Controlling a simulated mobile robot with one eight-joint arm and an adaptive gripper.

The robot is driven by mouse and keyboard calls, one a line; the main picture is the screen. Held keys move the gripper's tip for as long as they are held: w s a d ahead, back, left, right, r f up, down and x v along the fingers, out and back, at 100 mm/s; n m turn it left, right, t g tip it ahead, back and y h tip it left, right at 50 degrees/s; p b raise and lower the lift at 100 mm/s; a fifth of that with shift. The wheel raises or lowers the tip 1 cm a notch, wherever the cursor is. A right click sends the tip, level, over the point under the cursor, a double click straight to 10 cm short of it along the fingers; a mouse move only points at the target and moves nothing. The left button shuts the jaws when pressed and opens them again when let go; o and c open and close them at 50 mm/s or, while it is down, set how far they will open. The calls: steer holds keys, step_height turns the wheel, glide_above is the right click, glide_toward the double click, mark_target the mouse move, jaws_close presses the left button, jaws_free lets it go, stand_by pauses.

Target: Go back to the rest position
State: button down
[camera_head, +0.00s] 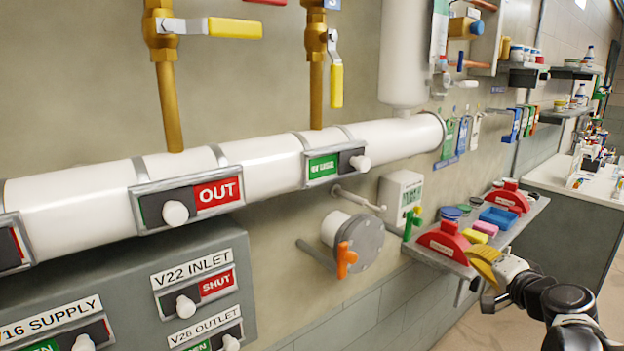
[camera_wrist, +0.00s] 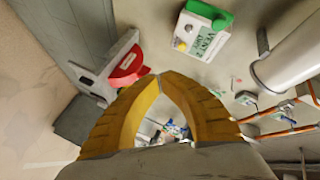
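My gripper (camera_head: 484,262) is at the lower right of the head view, with yellow fingers pointing left towards the wall. It appears in front of the wall shelf, close to the red holder (camera_head: 443,240); whether they touch I cannot tell. In the wrist view the fingertips of my gripper (camera_wrist: 160,77) meet, and nothing shows between the fingers except the background. The red holder (camera_wrist: 129,64) is up and left of the fingertips there. My dark arm runs from the gripper to the lower right corner.
The shelf (camera_head: 537,208) bears a second red holder (camera_head: 507,196), a blue tray (camera_head: 497,217) and coloured blocks. A white box (camera_head: 401,194) with a green lever and a capped pipe (camera_head: 358,242) with an orange handle are left of it. A counter (camera_head: 578,185) stands behind.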

steer(key=s+a+f+n+g+y, duration=0.1)
steer(key=s+a+n+g, duration=0.15)
steer(key=a, duration=0.45)
steer(key=s+a+f+n+g+y, duration=0.1)
steer(key=s+a+n+g, duration=0.2)
steer(key=a, duration=0.5)
steer(key=s+a+f+n+g+h, duration=0.1)
steer(key=s+f+n, duration=0.1)
steer(key=s, duration=0.7)
steer(key=s+a+f+n+g+h, duration=0.2)
steer(key=s+f+n, duration=0.1)
steer(key=s, duration=0.6)
steer(key=shift+s+a, duration=0.2)
steer(key=shift+a, duration=0.05)
steer(key=shift+n, duration=0.25)
